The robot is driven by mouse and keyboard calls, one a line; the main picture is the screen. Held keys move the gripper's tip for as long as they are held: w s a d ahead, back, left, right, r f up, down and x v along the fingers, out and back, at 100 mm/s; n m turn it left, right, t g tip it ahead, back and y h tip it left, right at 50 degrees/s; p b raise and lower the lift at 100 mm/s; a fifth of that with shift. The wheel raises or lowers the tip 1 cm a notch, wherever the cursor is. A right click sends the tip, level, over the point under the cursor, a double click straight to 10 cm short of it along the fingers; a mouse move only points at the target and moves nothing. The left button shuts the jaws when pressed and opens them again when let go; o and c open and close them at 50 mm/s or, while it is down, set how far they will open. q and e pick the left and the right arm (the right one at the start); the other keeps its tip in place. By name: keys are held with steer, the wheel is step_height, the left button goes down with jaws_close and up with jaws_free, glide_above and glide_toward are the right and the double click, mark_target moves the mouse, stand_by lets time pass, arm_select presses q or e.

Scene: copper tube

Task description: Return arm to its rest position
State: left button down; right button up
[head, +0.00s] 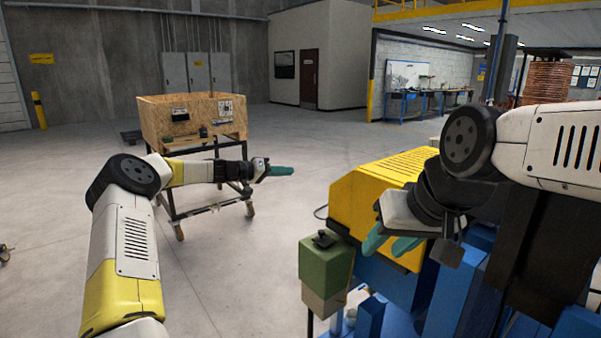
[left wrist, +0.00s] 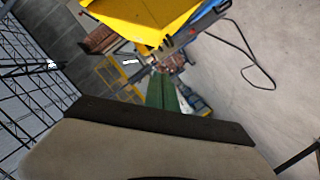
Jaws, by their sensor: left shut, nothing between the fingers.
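My left gripper (head: 281,171) reaches out from the left arm at mid-height in the head view. Its green fingers are together with nothing between them. In the left wrist view the closed green fingers (left wrist: 163,92) point away from the camera. My right gripper (head: 391,243) hangs at the right of the head view, beside the yellow machine cover (head: 375,185). Its two green fingers show a gap between them and hold nothing I can see. No copper tube shows in either gripper.
A wooden crate (head: 157,122) on a wheeled black stand is behind my left gripper. A green box (head: 325,262) stands in front of the yellow and blue machine. Copper coils (head: 548,80) are stacked at the far right. Open concrete floor lies between the crate and machine.

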arm_select(q)
steer(key=s+d+r+m+g+y, duration=0.1)
steer(key=s+d+r+g+y, duration=0.15)
steer(key=s, duration=0.65)
steer(key=s+d+r+m+g+y, duration=0.1)
steer(key=s+d+r+g+y, duration=0.2)
steer(key=s, duration=0.7)
steer(key=s+a+n+t+y, duration=0.1)
steer(key=s+a, duration=0.3)
steer(key=s, duration=0.7)
steer(key=s+a+n+t+y, duration=0.1)
steer(key=s+a, duration=0.4)
steer(key=s, duration=0.6)
steer(key=s+a+r+n+t+y, duration=0.1)
steer(key=s+a+n+t+y, duration=0.1)
steer(key=s, duration=0.9)
steer(key=a+n+y, duration=0.1)
steer(key=a+y, duration=0.1)
steer(key=a, duration=0.1)
steer(key=shift+d, duration=0.1)
